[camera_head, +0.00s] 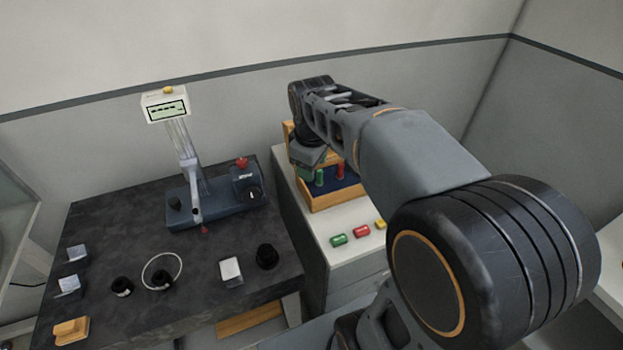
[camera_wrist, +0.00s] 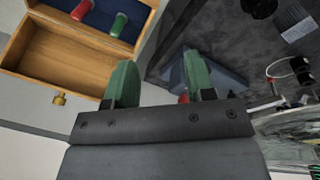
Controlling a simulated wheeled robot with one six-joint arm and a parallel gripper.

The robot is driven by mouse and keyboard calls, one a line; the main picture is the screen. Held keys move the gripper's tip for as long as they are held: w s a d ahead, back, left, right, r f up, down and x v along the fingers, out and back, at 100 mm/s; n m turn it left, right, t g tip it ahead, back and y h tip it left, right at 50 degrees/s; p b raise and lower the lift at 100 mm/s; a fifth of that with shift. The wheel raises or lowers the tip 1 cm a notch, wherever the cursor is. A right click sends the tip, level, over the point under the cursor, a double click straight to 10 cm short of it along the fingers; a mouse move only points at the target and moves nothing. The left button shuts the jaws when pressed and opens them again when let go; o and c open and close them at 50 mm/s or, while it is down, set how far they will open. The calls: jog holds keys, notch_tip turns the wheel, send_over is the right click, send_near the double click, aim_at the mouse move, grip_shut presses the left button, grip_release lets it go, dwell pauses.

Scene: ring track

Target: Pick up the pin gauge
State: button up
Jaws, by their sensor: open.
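A wooden case (camera_head: 340,200) with a blue insert stands open on the white cabinet. A red piece (camera_head: 340,169) and a green piece (camera_head: 320,177) sit in the insert; they look like pin-gauge handles, but I cannot tell which is the pin gauge. In the wrist view, the red piece (camera_wrist: 81,10) and green piece (camera_wrist: 118,24) show at the upper left. My gripper (camera_wrist: 160,80) has green fingers, spread apart with nothing between them. In the head view it is beside the case, partly hidden by its own wrist.
Green (camera_head: 338,240), red (camera_head: 362,231) and yellow (camera_head: 380,225) small pieces lie on the white cabinet (camera_head: 350,258) in front of the case. A wall stands behind.

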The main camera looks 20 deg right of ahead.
aim_at(320, 171)
jog(key=w+d+f+n+g+b, duration=0.1)
jog(key=w+d+n, duration=0.1)
jog(key=w+n, duration=0.25)
jog(key=w+d+f+n+g, duration=0.1)
jog(key=w+d+n, duration=0.2)
jog(key=w, duration=0.2)
jog(key=shift+n+h, duration=0.25)
jog(key=shift+h, duration=0.05)
jog(key=f, duration=0.2)
jog(key=d+f, duration=0.1)
jog(key=f, duration=0.4)
jog(key=shift+w+d+b, duration=0.15)
jog(key=shift+w+b, duration=0.15)
jog(key=shift+w, duration=0.1)
jog(key=shift+s+d+f, duration=0.1)
jog(key=shift+d+f, duration=0.1)
jog(key=shift+f, duration=1.4)
jog(key=shift+s+d+f, duration=0.1)
jog(key=shift+d+f, duration=0.05)
jog(key=shift+f, duration=1.4)
jog(key=shift+c, duration=0.4)
grip_shut()
